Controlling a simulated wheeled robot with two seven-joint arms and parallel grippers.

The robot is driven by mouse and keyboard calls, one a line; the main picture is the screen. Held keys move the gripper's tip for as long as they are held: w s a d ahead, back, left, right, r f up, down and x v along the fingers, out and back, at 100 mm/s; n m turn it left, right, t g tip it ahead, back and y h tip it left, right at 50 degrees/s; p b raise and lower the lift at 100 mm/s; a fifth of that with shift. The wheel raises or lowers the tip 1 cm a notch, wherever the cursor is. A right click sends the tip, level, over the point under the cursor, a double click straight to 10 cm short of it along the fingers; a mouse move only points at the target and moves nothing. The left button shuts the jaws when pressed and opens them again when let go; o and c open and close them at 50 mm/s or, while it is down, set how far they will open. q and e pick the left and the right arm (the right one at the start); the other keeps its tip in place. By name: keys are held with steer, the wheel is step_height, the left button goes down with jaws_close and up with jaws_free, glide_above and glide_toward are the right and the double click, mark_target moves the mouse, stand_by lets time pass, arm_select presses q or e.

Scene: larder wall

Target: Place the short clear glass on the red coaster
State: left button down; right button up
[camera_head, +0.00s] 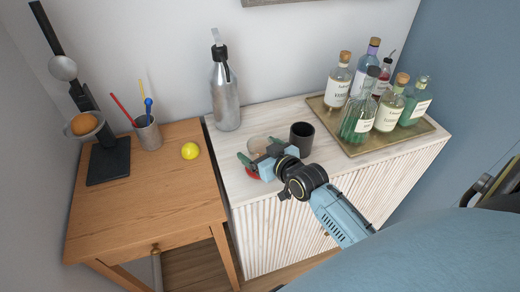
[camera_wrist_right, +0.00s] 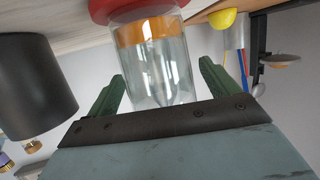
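The short clear glass (camera_wrist_right: 155,75) stands on the red coaster (camera_wrist_right: 125,8) in the right wrist view, with an orange-brown band showing through it. The red coaster also shows in the head view (camera_head: 252,174), partly covered by my gripper. I cannot make out the glass in the head view. My right gripper (camera_head: 259,153) is low over the white cabinet top. Its green fingers (camera_wrist_right: 160,88) are apart, one on each side of the glass, with a narrow gap visible at the right finger. My left gripper is in neither view.
A black cup (camera_head: 302,138) stands close to the right of my gripper. A beige round object (camera_head: 258,144) lies behind it. A grey bottle (camera_head: 225,95) is at the back, a bottle-filled tray (camera_head: 365,146) at right.

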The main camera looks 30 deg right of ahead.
steer(key=shift+r, duration=0.15)
steer(key=v, duration=1.2)
steer(key=shift+p, duration=0.35)
